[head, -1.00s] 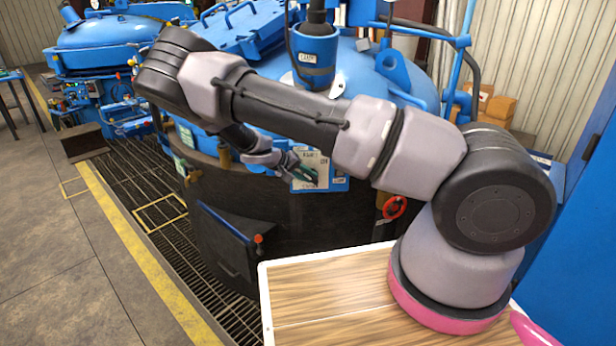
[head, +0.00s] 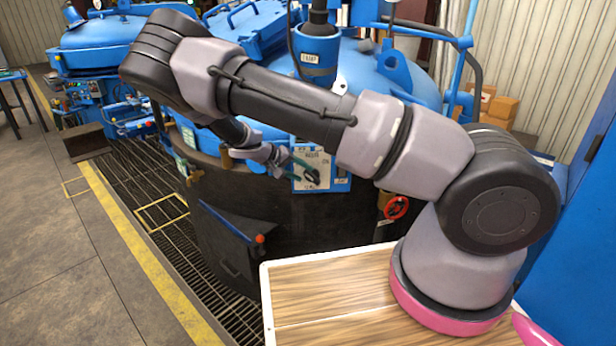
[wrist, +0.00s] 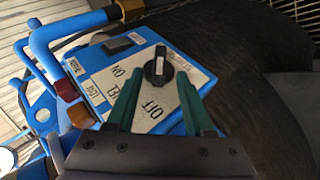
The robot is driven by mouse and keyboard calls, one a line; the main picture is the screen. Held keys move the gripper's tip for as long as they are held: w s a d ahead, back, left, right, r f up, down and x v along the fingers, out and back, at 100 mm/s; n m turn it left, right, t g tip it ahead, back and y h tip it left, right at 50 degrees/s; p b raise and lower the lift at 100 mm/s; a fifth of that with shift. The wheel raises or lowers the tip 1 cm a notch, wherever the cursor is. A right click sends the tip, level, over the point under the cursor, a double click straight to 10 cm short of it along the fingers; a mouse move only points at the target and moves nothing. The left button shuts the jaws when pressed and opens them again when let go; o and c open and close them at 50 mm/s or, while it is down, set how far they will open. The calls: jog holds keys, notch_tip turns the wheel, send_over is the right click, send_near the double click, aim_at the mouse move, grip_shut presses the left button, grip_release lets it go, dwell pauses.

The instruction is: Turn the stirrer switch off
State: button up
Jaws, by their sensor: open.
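The stirrer switch is a black rotary knob (wrist: 158,66) with a white mark, on a white plate of a blue-edged box (wrist: 84,72). In the wrist view the plate reads "ON" toward the upper left and "OFF" at the lower middle. The knob sits just beyond and between the green fingertips of my gripper (wrist: 158,85), which is open. I cannot tell whether the fingers touch the knob. In the head view the knob (head: 312,176) shows on the panel (head: 326,184) on the furnace's dark side, with my gripper (head: 300,166) at its left.
The furnace (head: 290,225) has blue lids and pipes above. A red handwheel (head: 396,207) is right of the panel. A dark grating (head: 150,185) lies at left, beside a yellow floor line. In the wrist view blue pipes (wrist: 70,28) pass close to the box.

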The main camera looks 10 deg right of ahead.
jog(key=v, duration=0.6)
jog(key=shift+r, duration=0.15)
jog(key=shift+s+a, duration=0.1)
jog(key=shift+a, duration=0.05)
